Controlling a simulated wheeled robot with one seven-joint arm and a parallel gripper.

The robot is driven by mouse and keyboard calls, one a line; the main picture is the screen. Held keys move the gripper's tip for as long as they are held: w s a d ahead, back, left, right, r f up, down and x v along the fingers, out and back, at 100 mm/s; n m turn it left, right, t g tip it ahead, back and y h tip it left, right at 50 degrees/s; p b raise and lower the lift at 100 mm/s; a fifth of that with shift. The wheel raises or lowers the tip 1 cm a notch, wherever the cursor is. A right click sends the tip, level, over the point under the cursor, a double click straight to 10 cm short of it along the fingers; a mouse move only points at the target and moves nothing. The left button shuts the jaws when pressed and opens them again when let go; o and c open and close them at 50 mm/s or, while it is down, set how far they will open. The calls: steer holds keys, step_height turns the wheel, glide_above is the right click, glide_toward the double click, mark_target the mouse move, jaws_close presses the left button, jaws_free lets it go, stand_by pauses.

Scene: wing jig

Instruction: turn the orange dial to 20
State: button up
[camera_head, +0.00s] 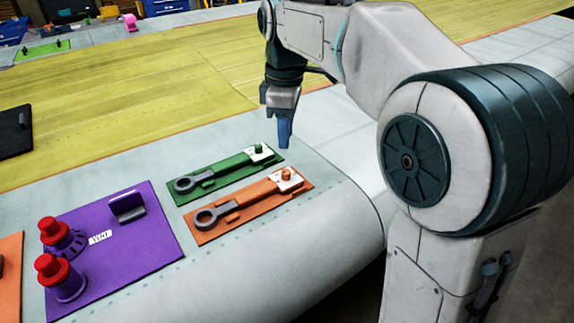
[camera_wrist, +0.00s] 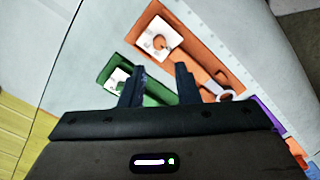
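The orange dial (camera_head: 286,174) is a small knob on a white label at the right end of the orange panel (camera_head: 240,218). In the wrist view the orange dial (camera_wrist: 159,42) shows on its white label, beyond my fingertips. My gripper (camera_head: 284,142) points down just right of the green panel's dial end, apart from the orange dial. In the wrist view my gripper (camera_wrist: 160,76) has its two fingers apart with nothing held between them. The dial's marks are too small to read.
The green panel (camera_head: 225,176) with a similar green dial (camera_head: 258,148) lies right behind the orange one. Both carry a grey ring-ended handle. A purple panel (camera_head: 150,240) with red knobs (camera_head: 47,268) stands at left. The wing surface to the right is clear.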

mark_target(286, 171)
step_height(286, 171, down, 10)
steer(key=shift+r, duration=0.2)
jaws_close()
